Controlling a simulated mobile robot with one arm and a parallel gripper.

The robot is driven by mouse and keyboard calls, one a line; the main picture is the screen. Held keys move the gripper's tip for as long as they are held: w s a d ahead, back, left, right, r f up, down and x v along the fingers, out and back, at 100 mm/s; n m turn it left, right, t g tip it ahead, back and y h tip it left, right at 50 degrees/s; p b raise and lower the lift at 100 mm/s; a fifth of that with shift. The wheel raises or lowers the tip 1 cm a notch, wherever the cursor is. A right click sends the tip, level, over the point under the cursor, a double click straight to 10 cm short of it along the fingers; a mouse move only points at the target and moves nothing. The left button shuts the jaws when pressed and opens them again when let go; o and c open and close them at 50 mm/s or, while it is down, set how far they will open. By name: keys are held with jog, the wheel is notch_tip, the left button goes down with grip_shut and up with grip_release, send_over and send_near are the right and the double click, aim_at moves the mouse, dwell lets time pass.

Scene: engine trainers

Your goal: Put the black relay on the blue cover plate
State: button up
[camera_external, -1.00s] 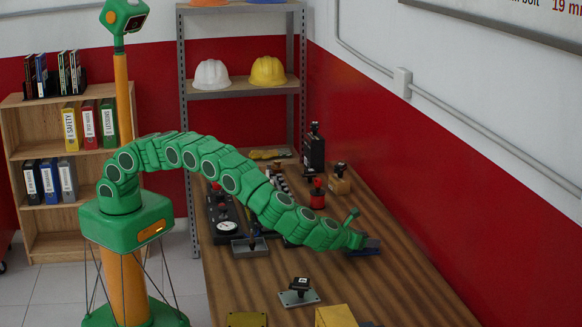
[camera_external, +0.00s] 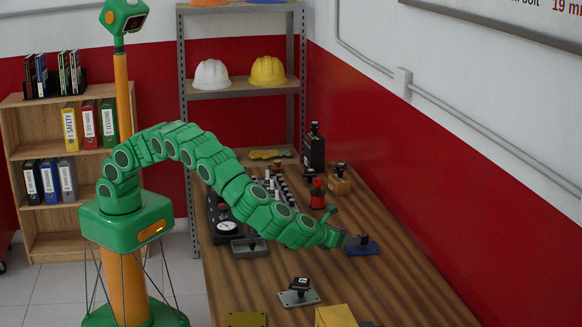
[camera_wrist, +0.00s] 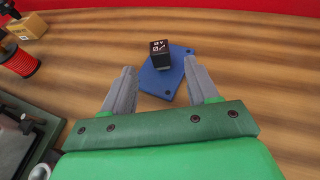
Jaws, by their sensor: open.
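The black relay (camera_wrist: 160,54) is a small dark cube with white markings on top. It rests on the blue cover plate (camera_wrist: 152,82), toward the plate's far edge in the wrist view. In the external view the relay (camera_external: 363,239) stands on the blue plate (camera_external: 369,250) at the right of the bench. My gripper (camera_wrist: 168,82) is open and empty. Its two grey fingers point toward the plate, with the relay beyond their tips. In the external view my gripper (camera_external: 343,238) is just left of the relay.
A grey plate with a black part (camera_external: 299,291), a yellow block (camera_external: 335,316) and a yellow plate (camera_external: 247,319) are nearer the camera. A red spool (camera_external: 318,193) and a gauge unit (camera_external: 227,228) are farther back. The bench right of the blue plate is clear.

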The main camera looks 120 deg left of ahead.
jog(key=shift+v, duration=1.2)
jog(key=s+a+r+n+g+h, duration=0.15)
jog(key=s+r+n, duration=0.35)
jog(key=s, duration=0.5)
jog(key=s+a+r+n+g+h, duration=0.1)
jog(key=s+r+n+g, duration=0.25)
jog(key=s+r, duration=0.45)
jog(key=s+a+r+n+g+h, duration=0.1)
jog(key=s+r+n, duration=0.3)
jog(key=s, duration=0.8)
jog(key=s+d+n+h, duration=0.3)
jog(key=s+d, duration=0.3)
jog(key=s, duration=0.6)
jog(key=s+d+n+h, duration=0.3)
jog(key=s+d, duration=0.4)
jog(key=s, duration=0.5)
jog(key=s+d+n+g+h, duration=0.1)
jog(key=s+d+n+h, duration=0.2)
jog(key=s, duration=1)
jog(key=d+n, duration=0.1)
jog(key=d, duration=0.2)
jog(key=shift+d+f, duration=0.4)
